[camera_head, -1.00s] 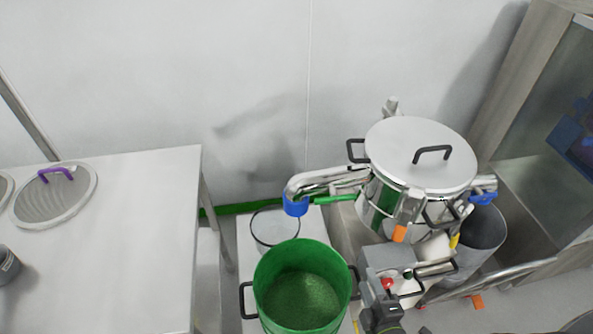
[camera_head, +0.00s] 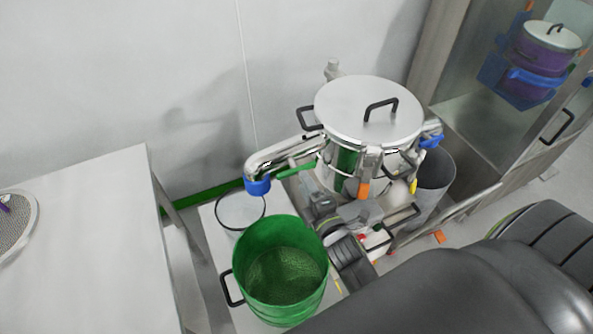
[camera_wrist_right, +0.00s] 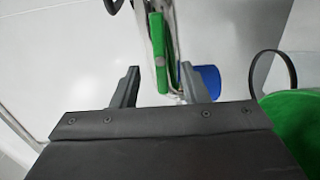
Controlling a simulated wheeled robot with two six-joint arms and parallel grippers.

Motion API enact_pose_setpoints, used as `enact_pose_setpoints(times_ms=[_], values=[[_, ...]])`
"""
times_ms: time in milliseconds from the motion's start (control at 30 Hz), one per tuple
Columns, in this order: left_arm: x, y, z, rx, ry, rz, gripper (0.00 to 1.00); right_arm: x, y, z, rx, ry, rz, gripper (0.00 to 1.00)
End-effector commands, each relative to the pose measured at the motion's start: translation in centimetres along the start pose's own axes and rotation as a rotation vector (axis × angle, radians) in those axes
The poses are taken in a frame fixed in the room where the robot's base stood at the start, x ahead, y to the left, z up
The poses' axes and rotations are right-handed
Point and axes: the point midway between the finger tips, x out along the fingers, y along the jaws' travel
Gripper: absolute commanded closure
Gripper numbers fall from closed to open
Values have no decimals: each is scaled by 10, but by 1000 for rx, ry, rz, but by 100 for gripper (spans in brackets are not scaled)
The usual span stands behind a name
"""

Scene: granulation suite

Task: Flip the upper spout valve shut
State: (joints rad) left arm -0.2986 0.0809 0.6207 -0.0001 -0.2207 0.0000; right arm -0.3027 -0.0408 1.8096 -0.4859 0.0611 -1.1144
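The steel vessel (camera_head: 365,112) stands on the right with a bent spout pipe (camera_head: 283,154) reaching left to a blue end collar (camera_head: 257,186). A green valve lever (camera_head: 293,168) lies along the spout, partly hidden in the head view. The right wrist view shows the green lever (camera_wrist_right: 158,48) beside the pipe, with the blue collar (camera_wrist_right: 207,78) behind a finger. My right gripper (camera_head: 308,190) is close to the spout. In the wrist view my right gripper (camera_wrist_right: 160,84) is open, its fingers apart with the lever's end between or just beyond them. My left gripper is not in view.
A green bucket (camera_head: 282,228) with green granules stands in front of the spout, near my right arm. A clear container (camera_head: 240,212) sits under the collar. A white table (camera_head: 90,230) is at left. A grey bin (camera_head: 436,170) and glass-fronted cabinet (camera_head: 470,110) are at right.

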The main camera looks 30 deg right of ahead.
Motion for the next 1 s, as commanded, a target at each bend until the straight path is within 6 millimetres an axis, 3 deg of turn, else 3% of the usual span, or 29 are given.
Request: enact_pose_setpoints(times_ms=[100,300,733,1000], values=[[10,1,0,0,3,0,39,23,-2,0,-1,1,3,60],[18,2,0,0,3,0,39,48,-2,0,0,1,1,60],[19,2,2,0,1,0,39,58,0,0,0,0,-1,60],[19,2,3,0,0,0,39,57,0,0,1,0,-1,93]])
